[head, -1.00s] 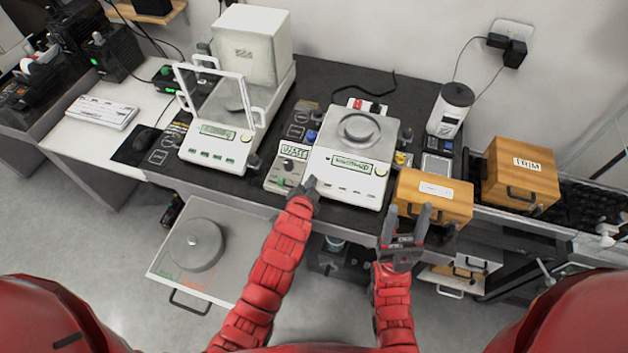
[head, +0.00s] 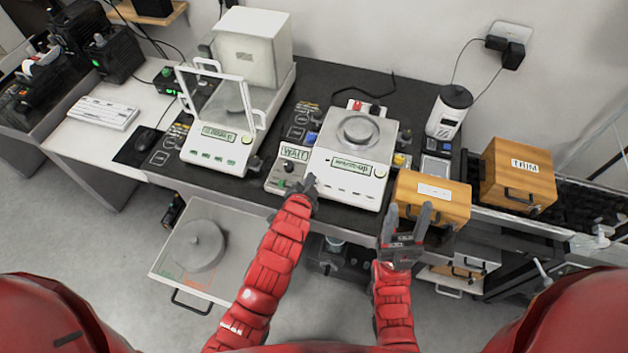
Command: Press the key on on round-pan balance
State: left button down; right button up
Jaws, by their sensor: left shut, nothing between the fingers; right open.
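The round-pan balance (head: 322,186) is a white unit on the dark table, with a round metal pan (head: 358,131) on top and a lit green display (head: 351,166) on its front. My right gripper (head: 407,212) is open and empty in front of the wooden box (head: 452,206).
A balance with a glass draft shield (head: 203,163) stands left. A grey control box reading WAIT (head: 294,154) sits between the balances. A white grinder-like device (head: 446,116) and a TRIM box (head: 540,180) stand right. An open drawer (head: 162,262) holds a round weight (head: 199,246).

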pick_arm(q)
jog(key=r, duration=0.1)
jog(key=s+r, duration=0.1)
jog(key=r, duration=0.1)
jog(key=shift+a+p, duration=0.1)
jog(key=shift+p, duration=0.3)
jog(key=shift+w+f, duration=0.1)
dwell(0.4)
